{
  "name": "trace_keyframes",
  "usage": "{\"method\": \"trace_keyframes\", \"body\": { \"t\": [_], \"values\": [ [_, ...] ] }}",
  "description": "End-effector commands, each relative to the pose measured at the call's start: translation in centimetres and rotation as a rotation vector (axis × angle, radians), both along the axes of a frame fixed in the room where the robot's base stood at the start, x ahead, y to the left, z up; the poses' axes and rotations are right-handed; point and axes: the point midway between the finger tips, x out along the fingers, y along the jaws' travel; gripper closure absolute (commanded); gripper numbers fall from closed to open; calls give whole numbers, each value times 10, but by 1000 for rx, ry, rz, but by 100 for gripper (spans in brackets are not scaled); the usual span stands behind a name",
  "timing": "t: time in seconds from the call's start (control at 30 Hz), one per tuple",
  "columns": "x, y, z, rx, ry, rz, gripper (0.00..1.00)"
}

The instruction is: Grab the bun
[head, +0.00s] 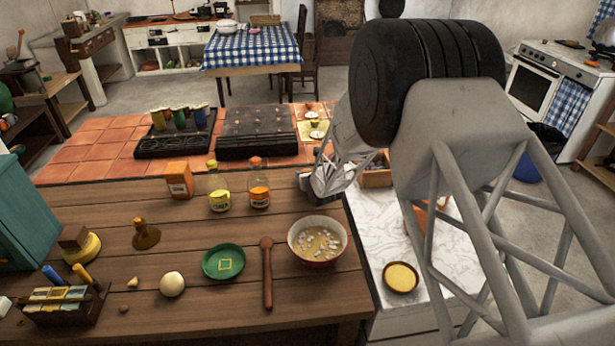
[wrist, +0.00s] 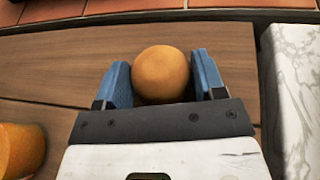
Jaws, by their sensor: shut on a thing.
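The bun (wrist: 162,74) is a round, golden-brown ball in the wrist view. It sits between the two blue finger pads of my gripper (wrist: 163,82), which is shut on it. Behind the bun is the brown wood of the table; whether the bun touches the wood I cannot tell. In the head view my gripper (head: 305,181) is at the back right of the wooden table (head: 205,230), right of the orange-lidded jar (head: 259,198). The bun cannot be made out there.
A bowl of soup (head: 317,241) stands in front of my gripper, with a wooden spoon (head: 267,275) and green plate (head: 223,262) to its left. A white marble counter (head: 445,250) adjoins on the right. Behind are red tiles (head: 95,153) and a black stove (head: 258,133).

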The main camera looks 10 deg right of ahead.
Motion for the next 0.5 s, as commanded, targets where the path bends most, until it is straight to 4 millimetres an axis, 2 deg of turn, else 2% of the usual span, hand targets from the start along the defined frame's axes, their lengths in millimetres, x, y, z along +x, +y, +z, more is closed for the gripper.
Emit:
{"method": "trace_keyframes", "body": {
  "t": [0.27, 0.5],
  "values": [
    [0, 0, 7, 0, -2, 0, 46],
    [0, 0, 34, -1, -2, 0, 46]
  ]
}}
